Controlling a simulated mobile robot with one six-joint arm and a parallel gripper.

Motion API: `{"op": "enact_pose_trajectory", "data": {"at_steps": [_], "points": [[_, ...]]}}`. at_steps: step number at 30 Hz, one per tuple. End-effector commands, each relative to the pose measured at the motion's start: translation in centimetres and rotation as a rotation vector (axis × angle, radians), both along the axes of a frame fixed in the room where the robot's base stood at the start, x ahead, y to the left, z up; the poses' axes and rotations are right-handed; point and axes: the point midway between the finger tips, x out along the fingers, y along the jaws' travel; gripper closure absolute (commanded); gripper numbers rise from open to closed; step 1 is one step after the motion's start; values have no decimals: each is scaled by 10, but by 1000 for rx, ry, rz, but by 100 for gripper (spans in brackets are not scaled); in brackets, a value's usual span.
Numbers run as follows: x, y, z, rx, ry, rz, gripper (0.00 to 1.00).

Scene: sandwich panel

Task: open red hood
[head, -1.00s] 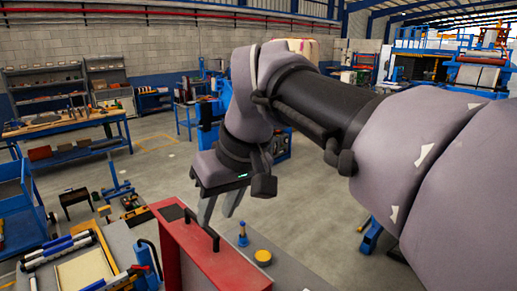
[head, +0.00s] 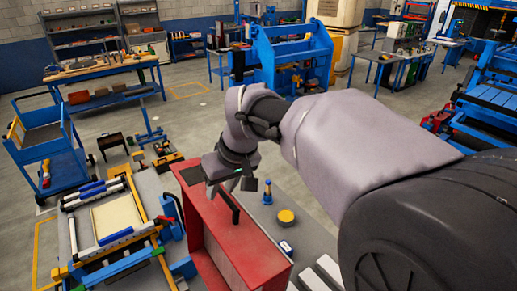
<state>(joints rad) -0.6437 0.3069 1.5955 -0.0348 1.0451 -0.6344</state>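The red hood (head: 240,255) is a long red box-like cover on the grey bench, in the lower middle of the head view. Its top looks closed. A black bar handle (head: 231,208) stands on its top face, running toward the near right. My gripper (head: 222,187) points down over the hood, at the far end of the handle. Its two grey fingers look apart, with nothing seen between them. Whether they touch or straddle the handle cannot be told from this angle.
A yellow round puck (head: 286,216) and a blue bottle-like item (head: 267,192) stand right of the hood. White blocks (head: 325,272) lie at the near right. A blue-framed fixture with a cream panel (head: 117,217) is at left. A blue cart (head: 45,145) stands beyond.

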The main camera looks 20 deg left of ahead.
Motion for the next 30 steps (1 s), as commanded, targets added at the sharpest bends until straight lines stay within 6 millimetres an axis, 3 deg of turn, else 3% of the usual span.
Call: {"op": "enact_pose_trajectory", "data": {"at_steps": [8,13,14,30], "points": [[1,1,-3,0,0,-1,66],[1,1,-3,0,0,-1,98],[1,1,-3,0,0,-1,100],[1,1,-3,0,-1,-1,100]]}}
